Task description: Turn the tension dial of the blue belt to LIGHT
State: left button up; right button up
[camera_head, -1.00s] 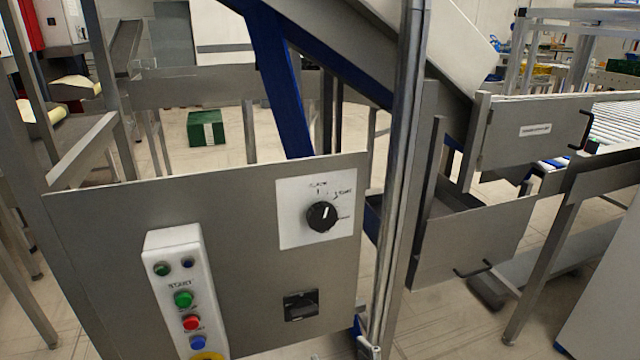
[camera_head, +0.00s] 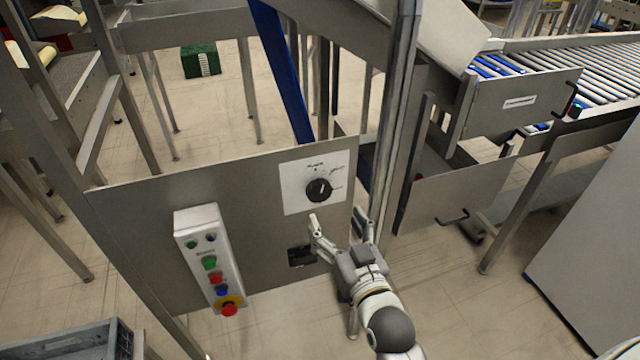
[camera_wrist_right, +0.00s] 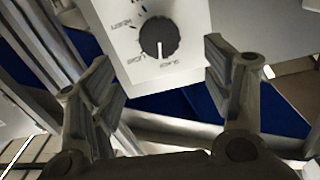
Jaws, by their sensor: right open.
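The tension dial (camera_head: 319,190) is a round black knob with a white pointer line on a white label plate (camera_head: 296,179), fixed to a grey metal panel. In the right wrist view the dial (camera_wrist_right: 159,38) shows ahead, between and beyond the fingertips, its white line running toward the bottom of the picture. The printed words around it are too blurred to read surely. My right gripper (camera_head: 338,222) is open and empty, just below the dial and not touching it. In the right wrist view its two fingers (camera_wrist_right: 165,75) stand apart. My left gripper is not in view.
A white button box (camera_head: 208,250) with several coloured buttons and a black switch (camera_head: 301,256) sit on the same panel (camera_head: 140,225). A metal post (camera_head: 396,130) stands right of the dial. A grey crate (camera_head: 70,345) is at the lower left.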

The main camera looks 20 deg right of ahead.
aim_at(321, 193)
jog(key=w, duration=0.5)
jog(key=w+p, duration=0.1)
jog(key=w, duration=0.4)
jog(key=shift+w+a+f, duration=0.1)
jog(key=shift+a, duration=0.1)
jog(key=c, duration=1)
jog(key=shift+m+p, duration=0.3)
jog(key=shift+p, duration=0.05)
jog(key=m+p, duration=0.2)
jog(key=m, duration=0.1)
jog(key=m+p, duration=0.1)
jog(key=m, duration=0.1)
jog(key=shift+m, duration=0.3)
jog(key=shift+d+m+p, duration=0.1)
jog(key=shift+m+p, duration=0.4)
jog(key=shift+m, duration=0.9)
